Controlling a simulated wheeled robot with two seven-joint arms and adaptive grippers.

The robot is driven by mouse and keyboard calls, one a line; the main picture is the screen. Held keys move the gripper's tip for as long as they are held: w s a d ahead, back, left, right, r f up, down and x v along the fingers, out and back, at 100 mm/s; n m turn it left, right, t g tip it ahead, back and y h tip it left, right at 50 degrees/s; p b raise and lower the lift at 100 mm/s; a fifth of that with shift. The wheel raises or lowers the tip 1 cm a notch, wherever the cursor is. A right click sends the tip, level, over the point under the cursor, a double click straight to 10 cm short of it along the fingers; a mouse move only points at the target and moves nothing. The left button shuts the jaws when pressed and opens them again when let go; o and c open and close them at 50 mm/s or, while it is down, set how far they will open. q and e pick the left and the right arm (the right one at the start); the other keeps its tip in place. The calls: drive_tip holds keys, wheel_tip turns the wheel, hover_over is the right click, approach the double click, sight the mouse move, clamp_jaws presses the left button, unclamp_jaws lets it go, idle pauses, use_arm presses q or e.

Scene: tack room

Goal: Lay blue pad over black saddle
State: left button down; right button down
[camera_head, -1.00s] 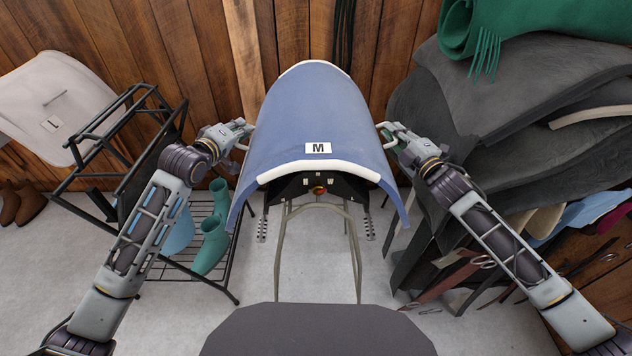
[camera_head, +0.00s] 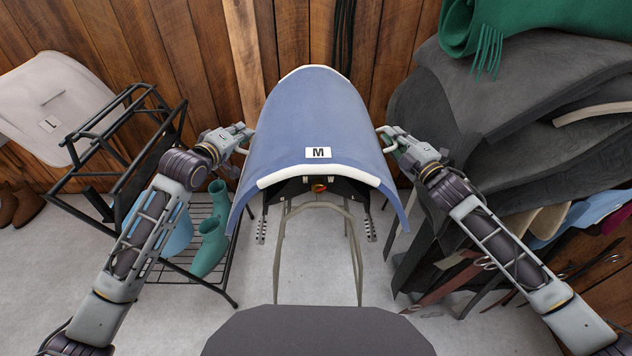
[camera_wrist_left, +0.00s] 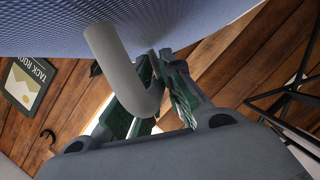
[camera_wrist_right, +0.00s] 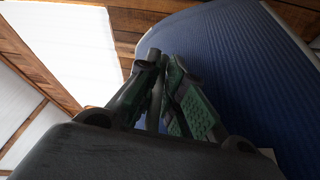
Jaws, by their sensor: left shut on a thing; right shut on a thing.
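The blue pad (camera_head: 312,115), with a white front edge and an M label, is arched in the middle of the head view. My left gripper (camera_head: 246,137) is shut on a pale loop handle at the pad's left side; the handle (camera_wrist_left: 120,65) shows in the left wrist view. My right gripper (camera_head: 386,137) is shut on the handle at its right side; the fingers (camera_wrist_right: 157,90) are closed there in the right wrist view. A black part, likely the black saddle (camera_head: 340,187), shows under the pad's front edge; the rest is hidden. I cannot tell if they touch.
A metal stand (camera_head: 282,240) is below the pad. A black rack (camera_head: 90,150) stands left, with a pale pad marked L (camera_head: 50,105) behind it. Dark pads (camera_head: 480,100) and a green fringed blanket (camera_head: 540,22) crowd the right. A plank wall (camera_head: 220,60) closes the back.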

use_arm(q)
drive_tip(key=shift+f+b, duration=0.3)
drive_tip(key=shift+f, duration=0.05)
use_arm(e)
drive_tip(key=shift+f, duration=0.25)
use_arm(q)
drive_tip(key=c, duration=1.5)
unclamp_jaws()
use_arm(e)
drive_tip(key=c, duration=1.5)
unclamp_jaws()
drive_tip(key=shift+c, duration=0.2)
use_arm(q)
drive_tip(key=shift+s, duration=0.15)
drive_tip(key=shift+v, duration=3.85)
drive_tip(key=shift+r, duration=0.1)
use_arm(e)
drive_tip(key=shift+s+f, duration=0.1)
drive_tip(key=shift+s, duration=0.05)
drive_tip(key=v, duration=0.7)
drive_tip(key=shift+s+d, duration=0.1)
